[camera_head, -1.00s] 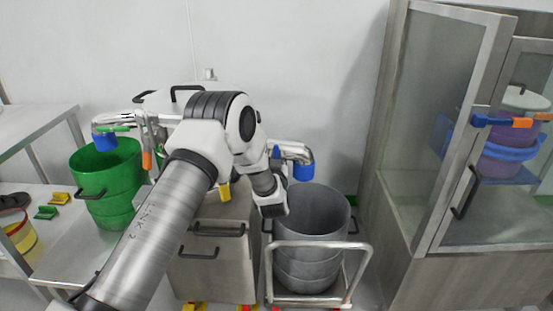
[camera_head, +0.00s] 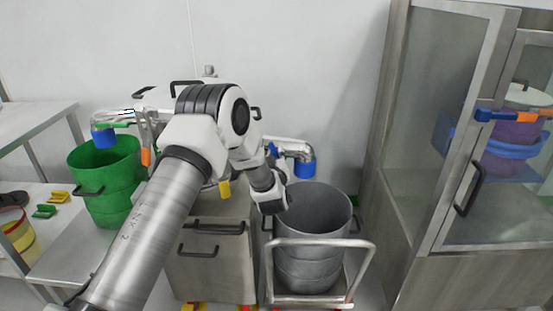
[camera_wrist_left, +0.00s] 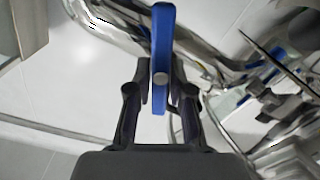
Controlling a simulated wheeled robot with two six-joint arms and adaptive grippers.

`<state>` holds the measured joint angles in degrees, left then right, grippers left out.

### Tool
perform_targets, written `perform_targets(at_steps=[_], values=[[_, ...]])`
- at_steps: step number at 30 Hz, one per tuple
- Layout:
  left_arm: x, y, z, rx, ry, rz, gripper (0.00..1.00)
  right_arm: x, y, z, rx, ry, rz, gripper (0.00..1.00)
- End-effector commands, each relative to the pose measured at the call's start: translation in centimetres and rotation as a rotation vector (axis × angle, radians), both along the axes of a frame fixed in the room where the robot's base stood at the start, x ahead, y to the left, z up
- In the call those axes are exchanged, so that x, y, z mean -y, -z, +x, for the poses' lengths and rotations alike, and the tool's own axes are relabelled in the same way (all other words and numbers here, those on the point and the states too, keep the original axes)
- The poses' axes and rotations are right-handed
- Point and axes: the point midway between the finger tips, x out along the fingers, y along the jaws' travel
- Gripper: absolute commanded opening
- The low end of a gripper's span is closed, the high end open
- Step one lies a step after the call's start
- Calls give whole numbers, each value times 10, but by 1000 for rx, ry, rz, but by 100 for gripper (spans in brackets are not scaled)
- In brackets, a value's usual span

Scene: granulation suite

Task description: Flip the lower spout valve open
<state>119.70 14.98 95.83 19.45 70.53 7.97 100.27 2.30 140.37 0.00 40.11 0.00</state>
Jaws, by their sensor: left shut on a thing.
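A silver spout (camera_head: 290,147) with a blue end piece (camera_head: 304,169) sticks out on the right of the machine, over the grey bin. It sits lower in the head view than the left spout. A blue valve lever (camera_head: 273,149) shows beside it, partly behind my arm. In the left wrist view my left gripper (camera_wrist_left: 160,78) is shut on the blue lever (camera_wrist_left: 161,22), with one finger on each side and the shiny pipe (camera_wrist_left: 115,30) just behind. In the head view my own wrist hides the fingers. My right gripper is in neither view.
A grey bin (camera_head: 313,208) stands on a cart with a metal handle (camera_head: 320,242). A green bucket (camera_head: 104,180) stands under the left spout (camera_head: 130,116). A glass-door cabinet (camera_head: 430,130) closes off the right side. A steel table (camera_head: 35,125) is at left.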

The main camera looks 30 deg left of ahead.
Motion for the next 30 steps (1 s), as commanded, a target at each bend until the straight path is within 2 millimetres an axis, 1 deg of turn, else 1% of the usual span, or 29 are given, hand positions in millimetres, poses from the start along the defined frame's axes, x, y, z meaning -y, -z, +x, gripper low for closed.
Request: perform_targets(at_steps=[1,14,30], values=[[0,4,0,22,0,-36,0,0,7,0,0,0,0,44],[-4,8,-2,236,0,-384,0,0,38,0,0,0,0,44],[-5,13,-4,495,2,-807,0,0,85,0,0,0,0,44]])
